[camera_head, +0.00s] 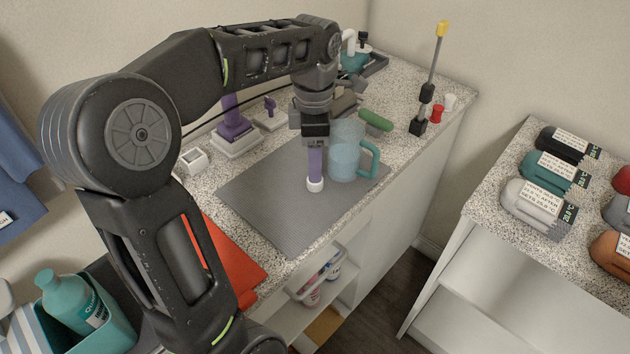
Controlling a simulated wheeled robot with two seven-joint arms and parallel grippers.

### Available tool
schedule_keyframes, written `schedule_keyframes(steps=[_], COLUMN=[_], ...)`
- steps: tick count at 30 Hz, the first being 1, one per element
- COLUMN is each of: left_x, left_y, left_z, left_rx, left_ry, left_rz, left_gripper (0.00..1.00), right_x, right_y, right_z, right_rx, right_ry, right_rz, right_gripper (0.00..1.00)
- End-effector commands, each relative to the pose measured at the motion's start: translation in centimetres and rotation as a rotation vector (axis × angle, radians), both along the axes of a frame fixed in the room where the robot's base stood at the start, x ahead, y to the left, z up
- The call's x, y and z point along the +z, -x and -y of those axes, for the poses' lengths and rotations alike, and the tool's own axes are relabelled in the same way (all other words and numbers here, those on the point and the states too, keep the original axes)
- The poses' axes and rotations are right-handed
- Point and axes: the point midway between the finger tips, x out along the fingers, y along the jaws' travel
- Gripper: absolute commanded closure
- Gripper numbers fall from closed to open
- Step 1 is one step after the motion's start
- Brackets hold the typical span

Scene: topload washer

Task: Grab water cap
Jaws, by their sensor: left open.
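A clear cup (344,164) with bluish water and a teal handle stands upright on the grey mat (262,213). No separate cap can be made out on it. My left gripper (328,118) is open and points down from above, at the cup's upper left side. One dark finger shows in front of the cup's left edge. Whether it touches the cup cannot be told. A purple stick-like object with a white end (315,172) shows just below that finger, left of the cup. My right gripper is not in view.
A green cylinder (376,120) lies behind the cup. A purple stand (234,135) and a small white box (193,161) are at the left. A yellow-tipped tool (431,80) stands at the right rear. The mat's front part is clear.

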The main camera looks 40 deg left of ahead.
Motion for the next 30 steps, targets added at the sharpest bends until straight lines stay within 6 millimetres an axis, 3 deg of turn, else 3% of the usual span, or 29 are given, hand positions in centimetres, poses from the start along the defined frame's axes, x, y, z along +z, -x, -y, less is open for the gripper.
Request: schedule_keyframes(steps=[10,21,30], left_x=[-0.5,-5.0,-5.2], left_y=[0.0,0.0,0.0], left_z=[0.0,0.1,0.1], left_rx=[0.0,-0.001,0.0], left_ry=[0.0,-0.001,0.0], left_rz=[-0.001,-0.001,0.001], left_gripper=[0.43,0.43,0.43], right_x=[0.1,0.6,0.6], right_y=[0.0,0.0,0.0], right_z=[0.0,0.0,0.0], right_rx=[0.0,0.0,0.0], right_ry=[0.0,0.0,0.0], right_rz=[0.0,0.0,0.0], right_gripper=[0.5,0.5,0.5])
